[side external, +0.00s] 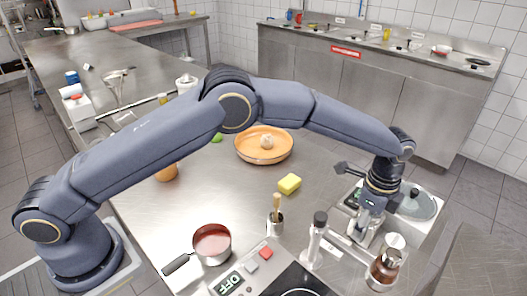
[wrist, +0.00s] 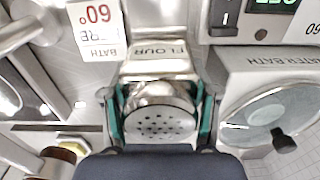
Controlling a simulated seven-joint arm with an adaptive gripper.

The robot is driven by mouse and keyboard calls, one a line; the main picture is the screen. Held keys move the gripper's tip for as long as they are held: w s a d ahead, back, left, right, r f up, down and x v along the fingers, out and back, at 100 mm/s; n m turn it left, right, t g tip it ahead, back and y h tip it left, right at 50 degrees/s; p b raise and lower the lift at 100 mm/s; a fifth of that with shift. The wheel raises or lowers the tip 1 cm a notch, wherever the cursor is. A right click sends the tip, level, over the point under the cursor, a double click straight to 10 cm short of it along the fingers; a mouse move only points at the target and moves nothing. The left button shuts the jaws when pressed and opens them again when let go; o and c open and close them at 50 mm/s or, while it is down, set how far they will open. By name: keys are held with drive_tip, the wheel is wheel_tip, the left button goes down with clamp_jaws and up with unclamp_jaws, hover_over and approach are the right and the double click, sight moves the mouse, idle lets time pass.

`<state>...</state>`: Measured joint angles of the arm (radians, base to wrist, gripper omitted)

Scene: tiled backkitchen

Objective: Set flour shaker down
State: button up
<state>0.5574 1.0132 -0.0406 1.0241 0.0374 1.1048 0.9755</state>
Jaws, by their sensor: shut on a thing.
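The flour shaker (wrist: 160,118) is a shiny metal can with a perforated domed top. In the wrist view it sits between the two teal-padded fingers of my gripper (wrist: 159,116), which is shut on it. A face marked FLOUR (wrist: 160,52) shows just beyond the dome. In the side view my gripper (side external: 371,208) points down at the right end of the bench, with the metal shaker (side external: 364,236) below it. I cannot tell whether its base touches a surface.
A water bath with a glass lid (side external: 416,203) stands close on the right. A yellow sponge (side external: 289,184), a brush pot (side external: 275,222) and a red saucepan (side external: 212,242) stand further left.

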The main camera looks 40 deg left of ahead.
drive_tip(key=o, duration=1.3)
drive_tip(key=shift+f, duration=0.15)
